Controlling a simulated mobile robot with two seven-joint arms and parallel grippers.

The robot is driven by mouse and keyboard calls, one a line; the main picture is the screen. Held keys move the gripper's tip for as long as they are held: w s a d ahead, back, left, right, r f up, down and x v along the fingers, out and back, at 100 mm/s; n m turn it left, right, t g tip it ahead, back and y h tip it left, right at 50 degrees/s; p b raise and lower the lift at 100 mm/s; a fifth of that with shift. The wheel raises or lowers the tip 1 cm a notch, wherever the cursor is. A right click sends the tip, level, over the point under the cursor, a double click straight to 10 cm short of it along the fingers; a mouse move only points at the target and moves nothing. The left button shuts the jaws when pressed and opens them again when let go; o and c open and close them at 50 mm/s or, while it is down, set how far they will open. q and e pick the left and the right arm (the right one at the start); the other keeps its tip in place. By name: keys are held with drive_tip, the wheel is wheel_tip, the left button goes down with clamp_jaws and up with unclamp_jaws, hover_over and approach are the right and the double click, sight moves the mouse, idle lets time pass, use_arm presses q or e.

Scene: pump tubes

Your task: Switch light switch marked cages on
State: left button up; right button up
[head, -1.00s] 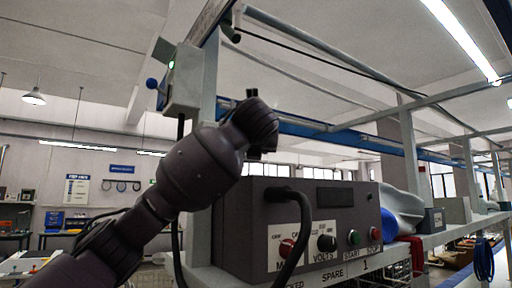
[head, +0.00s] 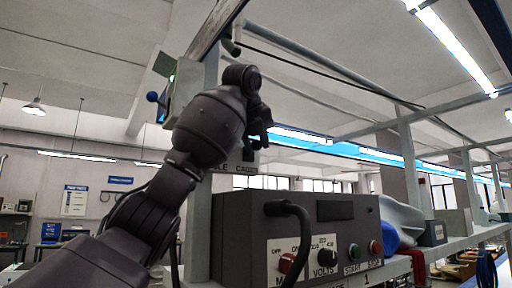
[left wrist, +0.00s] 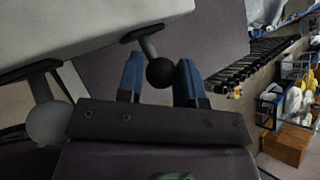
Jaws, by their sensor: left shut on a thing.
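A grey switch box (head: 186,88) hangs on the post at upper left, with a blue ball lever (head: 152,97) at its side. A label strip (head: 243,169) reading partly "LE CAGES" shows just below my left gripper (head: 260,128). In the left wrist view, a short lever with a dark ball (left wrist: 159,72) sticks out from a pale housing (left wrist: 85,32). My left gripper (left wrist: 161,82) has its blue fingers on either side of this ball and is shut on it. A second lever with a grey ball (left wrist: 48,122) is to the left. My right gripper is not in view.
A dark control box (head: 345,238) with knobs and a thick cable stands on the shelf below my left arm. A blue and grey bundle (head: 400,222) lies to its right. Overhead rails and posts run along the bench.

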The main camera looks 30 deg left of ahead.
use_arm(q)
drive_tip(key=shift+w+a+r+g+h, duration=0.1)
drive_tip(key=shift+r+g+h, duration=0.3)
drive_tip(key=shift+h, duration=0.3)
drive_tip(key=shift+n, duration=0.3)
drive_tip(key=o, duration=0.9)
drive_tip(key=shift+w, duration=0.1)
drive_tip(key=shift+v, duration=5.45)
